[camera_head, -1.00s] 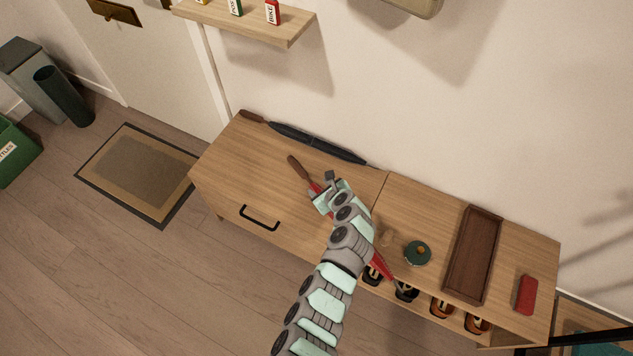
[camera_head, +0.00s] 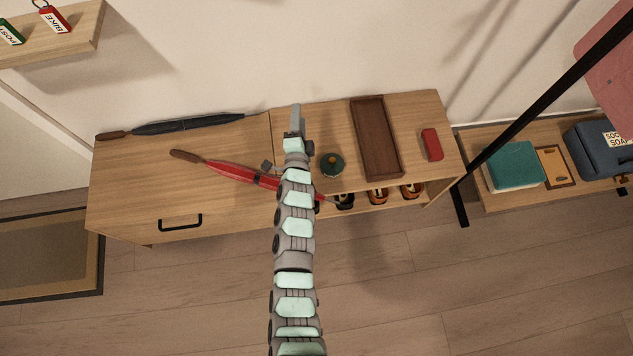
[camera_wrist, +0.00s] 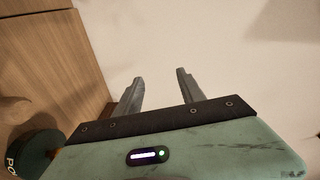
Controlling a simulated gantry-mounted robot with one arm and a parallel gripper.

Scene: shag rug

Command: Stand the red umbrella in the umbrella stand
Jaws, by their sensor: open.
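The red umbrella (camera_head: 223,173) with a brown handle lies on the wooden bench top, its handle end to the left. Its right end passes behind my arm toward the bench's front edge, so part of it is hidden. My gripper (camera_head: 295,118) is over the back of the bench near the wall, to the right of and behind the umbrella's middle, not on it. In the wrist view its two fingers (camera_wrist: 158,92) are apart with nothing between them. The umbrella stand is not in view now; earlier, a dark cylinder stood by the door.
A black umbrella (camera_head: 190,124) lies along the bench's back. Right of my gripper are a round green item (camera_head: 332,165), a brown tray (camera_head: 391,172) and a red case (camera_head: 432,145). Shoes (camera_head: 377,196) sit under the bench. A shelf (camera_head: 70,45) hangs upper left. Floor in front is clear.

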